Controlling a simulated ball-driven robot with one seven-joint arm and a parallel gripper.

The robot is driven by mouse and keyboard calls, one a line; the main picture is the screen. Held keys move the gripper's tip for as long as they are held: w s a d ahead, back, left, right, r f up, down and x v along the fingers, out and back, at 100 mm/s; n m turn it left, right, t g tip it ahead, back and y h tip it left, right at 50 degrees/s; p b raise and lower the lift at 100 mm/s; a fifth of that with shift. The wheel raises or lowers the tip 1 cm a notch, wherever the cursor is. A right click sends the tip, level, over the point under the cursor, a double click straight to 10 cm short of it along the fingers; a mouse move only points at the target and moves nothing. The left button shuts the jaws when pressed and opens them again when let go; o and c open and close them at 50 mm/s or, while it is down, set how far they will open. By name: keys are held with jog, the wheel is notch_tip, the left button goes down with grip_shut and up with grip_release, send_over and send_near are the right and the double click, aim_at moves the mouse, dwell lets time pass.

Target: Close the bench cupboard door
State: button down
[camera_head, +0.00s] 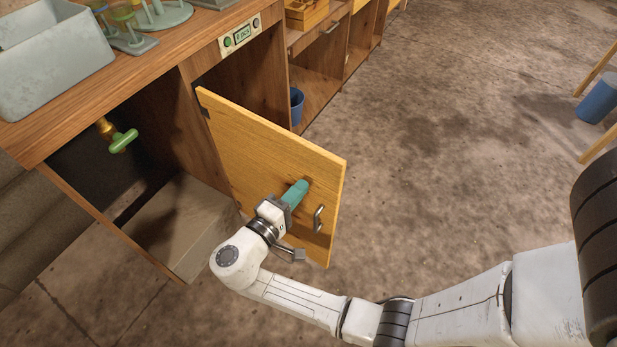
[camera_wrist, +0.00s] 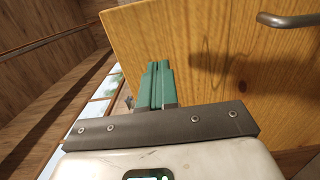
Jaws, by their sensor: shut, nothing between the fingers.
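The bench cupboard door (camera_head: 255,150) is a yellow wooden panel standing open, swung out from the bench on its hinged left edge. Its metal handle (camera_head: 318,218) is near the free right edge. In the wrist view the door (camera_wrist: 220,60) fills the upper right, with the handle (camera_wrist: 288,20) at the top right corner. My gripper (camera_head: 298,190) has green fingers that are shut and empty. It is at the door's face, left of the handle. I cannot tell whether the fingertips touch the panel. In the wrist view the gripper (camera_wrist: 158,80) casts a shadow on the door.
The open cupboard holds a green-handled valve (camera_head: 122,141) and a pale block (camera_head: 180,225). A grey bin (camera_head: 50,60) and a small panel with buttons (camera_head: 240,36) are on the bench. A blue bucket (camera_head: 296,105) stands behind the door.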

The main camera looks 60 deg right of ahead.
aim_at(316, 171)
jog(key=shift+s+d, duration=0.1)
jog(key=shift+d, duration=2)
jog(key=shift+d, duration=0.1)
